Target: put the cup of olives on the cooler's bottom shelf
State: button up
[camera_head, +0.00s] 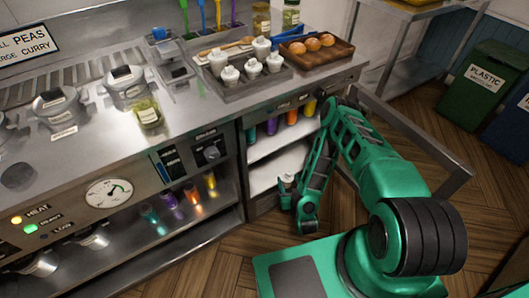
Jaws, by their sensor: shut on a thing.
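The cooler is open under the counter's right end. Its upper shelf (268,145) carries several coloured bottles, and its pale bottom shelf (266,178) looks bare where visible. My gripper (288,188) is low at the right side of the cooler opening, at about bottom-shelf height. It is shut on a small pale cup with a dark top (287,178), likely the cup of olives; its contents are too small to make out. My gripper hides part of the cup. I cannot tell whether the cup touches the shelf.
An open door frame (425,135) juts out right of my arm. On the counter stand a tray of white cups (235,90), a wooden tray of buns (318,52), and a glass jar with yellow-green contents (148,113). Bins (482,85) stand at far right.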

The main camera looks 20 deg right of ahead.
jog(key=w+a, duration=0.3)
jog(key=w, duration=0.6)
jog(key=w+a, duration=0.3)
jog(key=w, duration=0.6)
jog(key=f, duration=0.5)
jog(key=shift+s+d+f, duration=0.2)
jog(key=shift+f, duration=0.2)
jog(key=shift+w+f, duration=0.25)
jog(key=shift+f, duration=0.3)
jog(key=o, duration=0.9)
jog(key=shift+s, duration=0.1)
